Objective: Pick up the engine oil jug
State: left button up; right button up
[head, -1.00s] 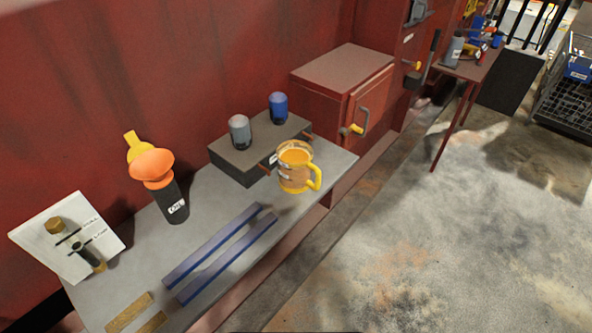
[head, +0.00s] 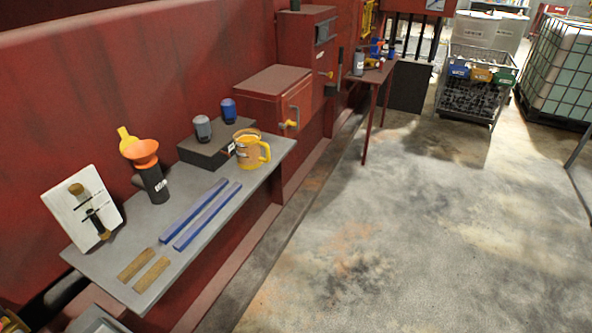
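A clear jug (head: 250,152) with a yellow handle and amber contents stands upright on the grey shelf (head: 215,222) along the red wall, near the shelf's far right end. Its handle faces right, toward the floor side. A black container (head: 154,187) with a white label and an orange funnel (head: 141,152) in its top stands on the same shelf, further left. Neither of my grippers is in view, and nothing touches the jug.
A dark block (head: 205,153) with a grey and a blue canister sits close behind the jug. Blue-edged strips (head: 200,215) and a propped white board (head: 82,208) lie left. A red cabinet (head: 275,98) stands beyond. The concrete floor (head: 420,240) is clear.

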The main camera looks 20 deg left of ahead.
aim_at(248, 143)
jog(key=z, duration=0.8)
jog(key=i, duration=1.45)
jog(key=u, duration=1.1)
jog(key=i, duration=0.55)
jog(key=u, duration=0.5)
